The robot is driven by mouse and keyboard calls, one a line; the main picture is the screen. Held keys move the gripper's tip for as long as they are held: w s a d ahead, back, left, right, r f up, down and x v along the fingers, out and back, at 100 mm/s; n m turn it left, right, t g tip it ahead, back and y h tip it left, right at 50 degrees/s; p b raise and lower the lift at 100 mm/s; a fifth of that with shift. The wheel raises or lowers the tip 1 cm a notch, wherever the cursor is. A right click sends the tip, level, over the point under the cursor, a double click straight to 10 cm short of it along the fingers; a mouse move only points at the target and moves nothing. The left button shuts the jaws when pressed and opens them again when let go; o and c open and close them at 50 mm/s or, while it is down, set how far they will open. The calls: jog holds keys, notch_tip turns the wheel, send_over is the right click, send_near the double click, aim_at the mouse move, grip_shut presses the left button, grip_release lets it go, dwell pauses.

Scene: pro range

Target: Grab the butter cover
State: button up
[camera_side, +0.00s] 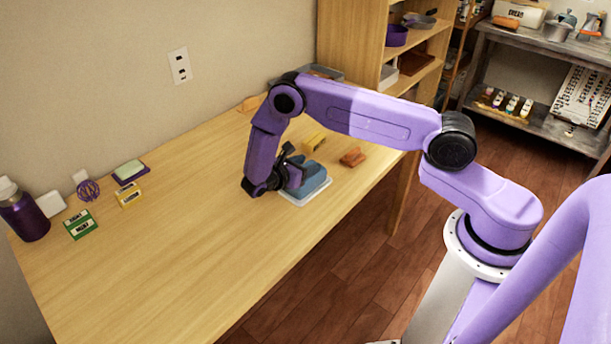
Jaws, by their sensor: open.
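A blue butter cover (311,177) sits on a white butter dish (322,187) on the wooden table, near the table's right edge. My gripper (293,167) is at the left side of the cover, low over the table. Its dark fingers are open, and part of the cover shows right beside them. The gripper hides the left part of the cover and dish. I cannot tell from this view whether the fingers touch the cover or reach around it.
A yellow block (314,141) and an orange-brown object (353,157) lie close behind and right of the dish. The table's front middle (190,260) is clear.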

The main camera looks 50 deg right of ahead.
grip_shut()
jog(key=shift+r, duration=0.1)
